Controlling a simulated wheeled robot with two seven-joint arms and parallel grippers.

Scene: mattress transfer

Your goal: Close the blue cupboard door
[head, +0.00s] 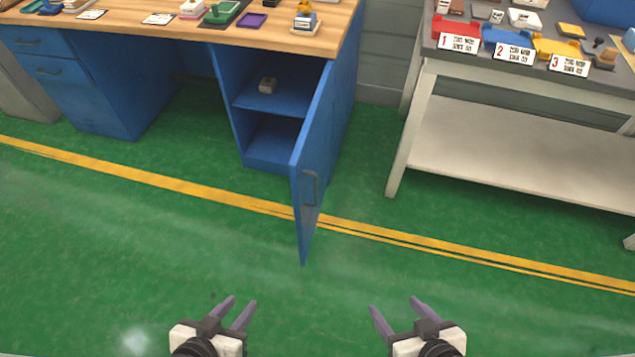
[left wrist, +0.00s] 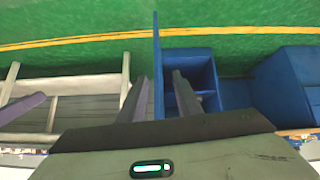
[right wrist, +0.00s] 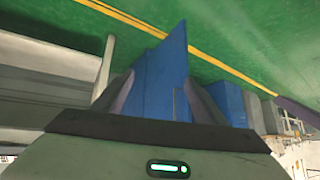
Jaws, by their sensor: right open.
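The blue cupboard door (head: 314,165) stands wide open in the head view, swung out toward me from the right side of the cupboard opening, with a handle (head: 310,188) on its right face. The blue cupboard (head: 230,105) shows its inner shelf. The door also shows edge-on in the left wrist view (left wrist: 157,65) and as a broad panel in the right wrist view (right wrist: 172,65). My left gripper (head: 240,303) is open and empty, below and left of the door. My right gripper (head: 394,305) is open and empty, below and right of it. Both are apart from the door.
The wooden worktop (head: 130,30) above holds several small items. A grey-topped table (head: 505,65) with red, blue and yellow numbered trays stands at the right. The green floor (head: 130,230) around the door is clear.

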